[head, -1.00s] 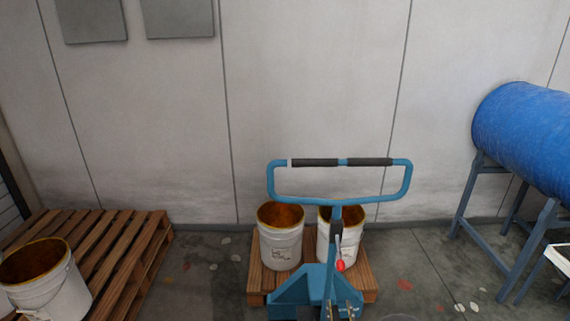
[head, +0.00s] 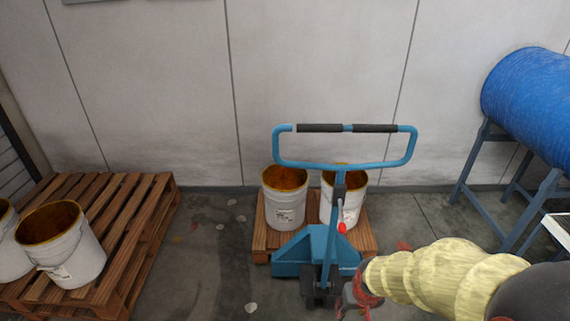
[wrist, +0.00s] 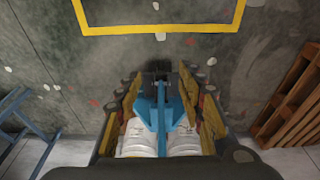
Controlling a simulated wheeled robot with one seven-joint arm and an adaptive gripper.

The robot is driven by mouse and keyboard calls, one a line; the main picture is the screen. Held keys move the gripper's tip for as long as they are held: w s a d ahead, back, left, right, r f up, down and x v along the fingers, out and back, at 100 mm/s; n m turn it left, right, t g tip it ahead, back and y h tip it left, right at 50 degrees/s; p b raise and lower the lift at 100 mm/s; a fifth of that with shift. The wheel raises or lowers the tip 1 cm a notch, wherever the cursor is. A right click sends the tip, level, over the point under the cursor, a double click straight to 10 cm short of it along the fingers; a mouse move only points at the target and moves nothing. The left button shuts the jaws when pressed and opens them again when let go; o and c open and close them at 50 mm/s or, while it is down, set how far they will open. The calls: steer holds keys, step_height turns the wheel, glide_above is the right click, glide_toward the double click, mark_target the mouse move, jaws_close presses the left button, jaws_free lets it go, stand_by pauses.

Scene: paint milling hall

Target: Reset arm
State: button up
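My arm, in a pale yellow ribbed cover, reaches in from the lower right of the head view. My gripper (head: 352,300) is at its left end, low in the picture, in front of the pallet jack's lower part. In the wrist view my gripper (wrist: 160,80) has its two fingers spread wide apart. Nothing is held between them. The blue pallet jack (head: 316,248) shows beyond the gap, and also in the wrist view (wrist: 160,108). Its looped handle (head: 345,165) stands upright. The finger tips are small and partly blurred in the head view.
Two white buckets (head: 286,205) stand on a small wooden pallet (head: 262,240) behind the jack. More buckets (head: 75,250) stand on a larger pallet (head: 135,215) at left. A blue drum (head: 530,100) rests on a stand at right. A yellow floor marking (wrist: 160,30) shows in the wrist view.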

steer(key=s+r+t+p, duration=0.1)
steer(key=s+r, duration=0.3)
steer(key=r, duration=0.6)
steer(key=s+r+t+p, duration=0.1)
steer(key=s+r, duration=0.4)
steer(key=r, duration=0.6)
steer(key=s+r+t+p, duration=0.1)
steer(key=s+r, duration=0.3)
steer(key=r, duration=0.6)
steer(key=shift+s+r+p, duration=0.2)
steer(key=shift+r+p, duration=0.2)
steer(key=shift+p, duration=0.2)
